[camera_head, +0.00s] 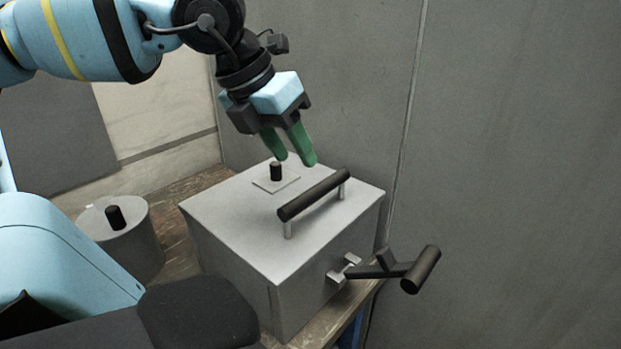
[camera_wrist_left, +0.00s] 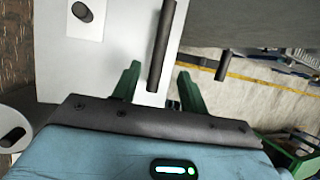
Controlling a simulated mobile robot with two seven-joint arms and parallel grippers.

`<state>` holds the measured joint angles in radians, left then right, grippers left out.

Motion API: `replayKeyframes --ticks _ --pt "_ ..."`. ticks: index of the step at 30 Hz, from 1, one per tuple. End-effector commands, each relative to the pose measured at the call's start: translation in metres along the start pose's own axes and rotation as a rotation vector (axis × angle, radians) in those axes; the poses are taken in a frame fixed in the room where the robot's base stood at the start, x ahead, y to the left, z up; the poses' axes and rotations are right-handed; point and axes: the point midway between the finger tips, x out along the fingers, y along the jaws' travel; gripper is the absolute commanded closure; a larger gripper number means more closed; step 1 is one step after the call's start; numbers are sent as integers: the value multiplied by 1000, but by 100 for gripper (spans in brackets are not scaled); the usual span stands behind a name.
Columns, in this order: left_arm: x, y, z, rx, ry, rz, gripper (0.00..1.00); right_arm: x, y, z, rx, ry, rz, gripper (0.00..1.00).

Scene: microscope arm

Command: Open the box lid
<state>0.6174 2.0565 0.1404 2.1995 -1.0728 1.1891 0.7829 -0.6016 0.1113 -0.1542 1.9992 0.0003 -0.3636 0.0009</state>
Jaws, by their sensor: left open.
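The box (camera_head: 235,285) is light grey with a flat lid (camera_head: 225,205). A dark bar handle (camera_head: 315,194) on two light posts runs along the lid near its right side. My left gripper (camera_head: 297,160), with green fingers, is open and empty above the lid, by the far end of the handle and apart from it. In the left wrist view, the bar handle (camera_wrist_left: 161,45) lines up with the gap between the open fingers of the left gripper (camera_wrist_left: 159,75). The lid lies closed on the box. My right gripper is out of view.
A dark knob (camera_head: 276,171) on a square plate sits on the lid. A crank with a dark grip (camera_head: 421,269) sticks out from the box's right side. A round grey container (camera_head: 140,235) with a dark knob stands at left. A grey wall rises close behind.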

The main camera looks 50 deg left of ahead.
Motion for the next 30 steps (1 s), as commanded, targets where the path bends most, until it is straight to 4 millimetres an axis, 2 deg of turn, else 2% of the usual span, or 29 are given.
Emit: replayKeyframes --ticks 6,15,21,29,30 --pt "24 0 -1 0 7 1 57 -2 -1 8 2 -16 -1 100" --pt "66 0 -1 -1 5 1 57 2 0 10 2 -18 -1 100" --pt "76 0 0 0 1 0 57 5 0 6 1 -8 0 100" --pt "77 0 0 0 0 0 57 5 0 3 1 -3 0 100" --pt "77 0 0 0 0 0 62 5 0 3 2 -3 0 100"
